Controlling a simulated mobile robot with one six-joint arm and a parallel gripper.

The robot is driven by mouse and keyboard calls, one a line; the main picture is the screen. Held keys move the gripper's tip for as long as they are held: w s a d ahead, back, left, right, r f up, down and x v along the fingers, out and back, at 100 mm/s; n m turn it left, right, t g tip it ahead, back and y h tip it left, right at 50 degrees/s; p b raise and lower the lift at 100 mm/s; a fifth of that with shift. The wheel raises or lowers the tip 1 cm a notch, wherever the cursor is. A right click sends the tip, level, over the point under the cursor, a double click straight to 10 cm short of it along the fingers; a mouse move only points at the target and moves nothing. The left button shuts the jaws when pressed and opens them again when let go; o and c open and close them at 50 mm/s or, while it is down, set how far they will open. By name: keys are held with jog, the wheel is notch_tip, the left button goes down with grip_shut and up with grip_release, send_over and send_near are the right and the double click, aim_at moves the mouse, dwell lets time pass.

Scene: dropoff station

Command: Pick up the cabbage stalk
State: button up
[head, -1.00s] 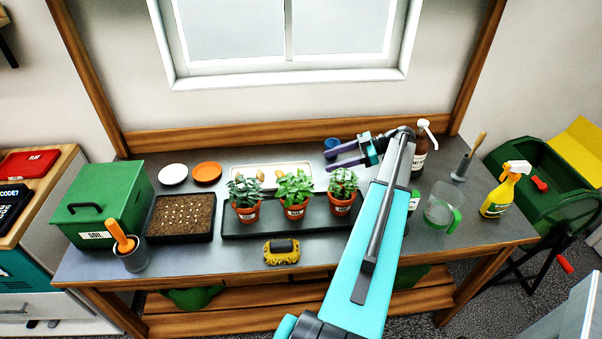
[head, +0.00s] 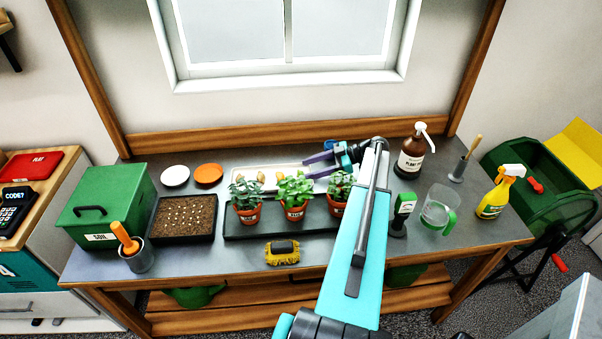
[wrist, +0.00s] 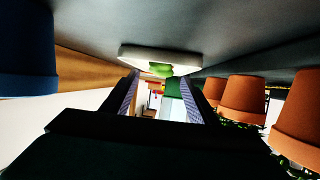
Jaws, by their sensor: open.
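A white tray (head: 240,183) lies behind the potted plants in the head view, with small tan and brown pieces on it. In the wrist view, which looks upside down, a pale tray or plate (wrist: 165,57) lies ahead with a small green piece (wrist: 158,70) on it. This may be the cabbage stalk; I cannot pick it out in the head view. My gripper (head: 311,166) is open and empty at the tray's right end, pointing left. In the wrist view its fingers (wrist: 160,97) are apart, with the green piece beyond and between them, not touching.
Potted plants (head: 295,212) stand close in front of my gripper; their pots (wrist: 243,97) line the right of the wrist view. A blue cup (wrist: 27,50) is at its left. A brown bottle (head: 411,160) stands right.

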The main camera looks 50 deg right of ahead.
aim_at(298, 171)
dwell(0.3)
jog(key=p+x, duration=0.2)
jog(key=x, duration=0.2)
jog(key=shift+w+a+r, duration=0.1)
jog(key=shift+w, duration=0.05)
jog(key=shift+w+a+f, duration=0.35)
jog(key=shift+a, duration=0.05)
jog(key=shift+c, duration=0.2)
jog(key=c, duration=1.1)
